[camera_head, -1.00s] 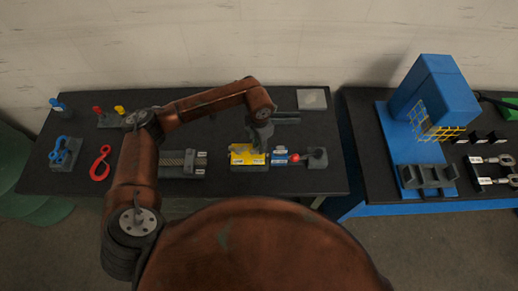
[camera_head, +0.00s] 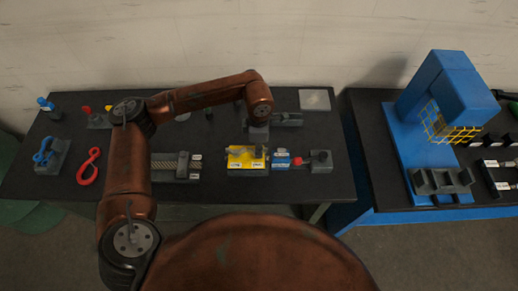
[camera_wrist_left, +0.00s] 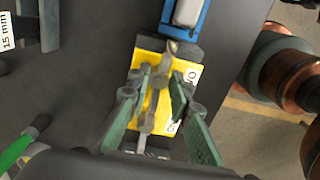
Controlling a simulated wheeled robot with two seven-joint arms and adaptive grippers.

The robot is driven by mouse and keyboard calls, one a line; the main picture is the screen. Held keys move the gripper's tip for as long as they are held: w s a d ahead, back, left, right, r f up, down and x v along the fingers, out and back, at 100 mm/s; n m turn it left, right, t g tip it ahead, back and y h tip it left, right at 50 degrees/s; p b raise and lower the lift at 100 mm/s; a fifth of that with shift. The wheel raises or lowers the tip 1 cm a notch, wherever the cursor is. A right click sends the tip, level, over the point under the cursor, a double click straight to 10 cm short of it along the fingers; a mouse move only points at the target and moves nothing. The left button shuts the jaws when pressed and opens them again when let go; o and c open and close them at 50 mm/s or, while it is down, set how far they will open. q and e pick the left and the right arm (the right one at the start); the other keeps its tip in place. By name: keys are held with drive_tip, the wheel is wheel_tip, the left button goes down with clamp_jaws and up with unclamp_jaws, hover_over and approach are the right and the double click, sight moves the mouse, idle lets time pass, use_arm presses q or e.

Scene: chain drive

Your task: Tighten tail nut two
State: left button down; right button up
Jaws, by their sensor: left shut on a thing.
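A yellow block (camera_head: 247,158) with white labels lies at the table's front middle. It also shows in the left wrist view (camera_wrist_left: 150,45), beneath my fingers. The labels are too blurred to read surely. My left gripper (camera_head: 258,132) is just behind the block in the head view. In the left wrist view my left gripper (camera_wrist_left: 160,100) is shut on a slim grey metal tool (camera_wrist_left: 151,112), which looks like a spanner. The tool's far end overlaps the block's edge near the blue piece; I cannot tell whether it touches a nut. My right gripper is not in view.
A blue block (camera_head: 281,160) and a grey block (camera_head: 320,160) with a red piece lie right of the yellow block. A grey fixture (camera_head: 175,166) and a red hook (camera_head: 89,166) lie left. A blue machine (camera_head: 445,95) stands on the right table.

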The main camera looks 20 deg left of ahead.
use_arm(q)
drive_tip(key=shift+w+r, duration=0.1)
drive_tip(key=shift+r, duration=0.05)
drive_tip(key=c, duration=2.1)
unclamp_jaws()
wheel_tip(320, 180, up, 12)
drive_tip(key=shift+f, duration=0.1)
